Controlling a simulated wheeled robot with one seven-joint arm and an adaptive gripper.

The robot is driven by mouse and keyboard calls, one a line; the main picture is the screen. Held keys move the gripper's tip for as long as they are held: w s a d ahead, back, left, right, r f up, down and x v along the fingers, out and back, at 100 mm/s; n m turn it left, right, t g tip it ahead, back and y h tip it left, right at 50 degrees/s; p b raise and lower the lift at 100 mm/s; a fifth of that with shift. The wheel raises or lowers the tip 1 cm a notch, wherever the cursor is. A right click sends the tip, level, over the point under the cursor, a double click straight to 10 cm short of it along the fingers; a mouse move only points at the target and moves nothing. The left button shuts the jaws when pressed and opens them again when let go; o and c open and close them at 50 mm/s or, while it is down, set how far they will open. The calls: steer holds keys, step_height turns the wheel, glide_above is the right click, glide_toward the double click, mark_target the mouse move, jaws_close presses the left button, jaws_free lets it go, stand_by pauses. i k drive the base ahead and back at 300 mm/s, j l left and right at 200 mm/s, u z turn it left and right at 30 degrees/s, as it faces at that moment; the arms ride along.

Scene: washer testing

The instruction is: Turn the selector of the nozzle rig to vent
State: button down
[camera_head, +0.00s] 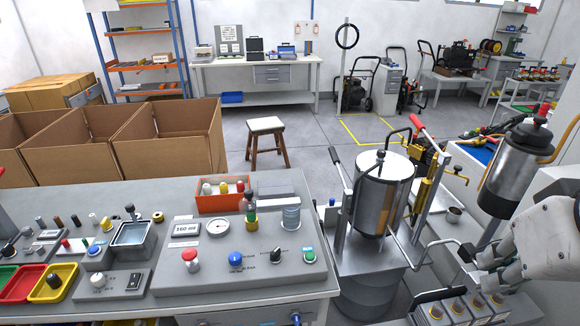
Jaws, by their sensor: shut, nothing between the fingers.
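A grey rig (215,270) on the left bench has a round gauge (218,227), a small display and a row of knobs; it may be the nozzle rig. Its knobs are a red one (191,258), a blue one (236,258), a black one (276,254) with a pointer-like shape, and a green one (309,255). Small labels lie below some knobs, too small to read, so I cannot tell the selector's setting. My gripper (478,268) is at the lower right, shut and empty, well apart from the rig, above a row of small grey units.
A metal tank (381,195) with handles and pipes stands between the rig and my gripper. Small grey units (460,307) lie below my gripper. An orange bin (222,200) and bottles stand behind the rig.

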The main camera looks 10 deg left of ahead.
mark_target(274, 256)
steer(key=u, duration=0.75)
steer(key=j+z, duration=0.2)
steer(key=j, duration=0.3)
steer(key=i, duration=0.6)
steer(key=k, duration=0.6)
steer(key=i+j, duration=0.3)
steer(key=j, duration=0.15)
steer(key=i+j, duration=0.35)
steer(key=j, duration=0.15)
steer(key=l+z, duration=0.05)
